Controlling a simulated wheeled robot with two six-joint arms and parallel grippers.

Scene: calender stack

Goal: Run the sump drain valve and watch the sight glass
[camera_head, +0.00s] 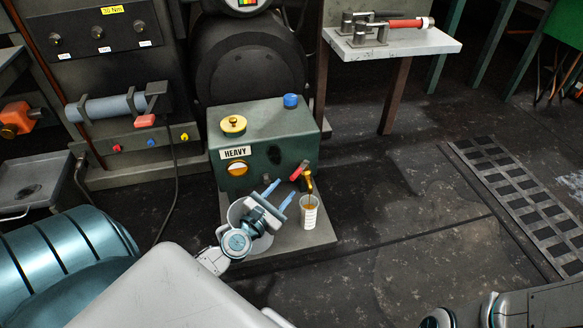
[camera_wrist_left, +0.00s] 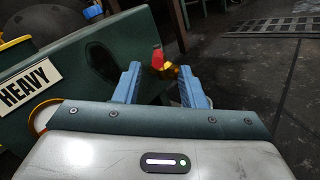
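The green sump box (camera_head: 264,136) labelled HEAVY stands on a grey base plate. Its round sight glass (camera_head: 237,168) shows orange and white on the front face. The drain valve has a red handle (camera_head: 299,171) and a brass spout (camera_head: 309,183) at the box's right front. They also show in the left wrist view as the red handle (camera_wrist_left: 158,57) and brass part (camera_wrist_left: 170,70), beyond and between the fingers. A clear cup (camera_head: 309,211) with amber contents stands under the spout. My left gripper (camera_head: 278,194) is open and empty, left of the valve.
A grey bucket (camera_head: 250,222) stands partly hidden behind my left gripper. A yellow cap (camera_head: 233,124) and a blue cap (camera_head: 291,100) sit on the box. A white bench (camera_head: 400,42) stands at the back right. The floor right of the box is clear up to a grating (camera_head: 525,200).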

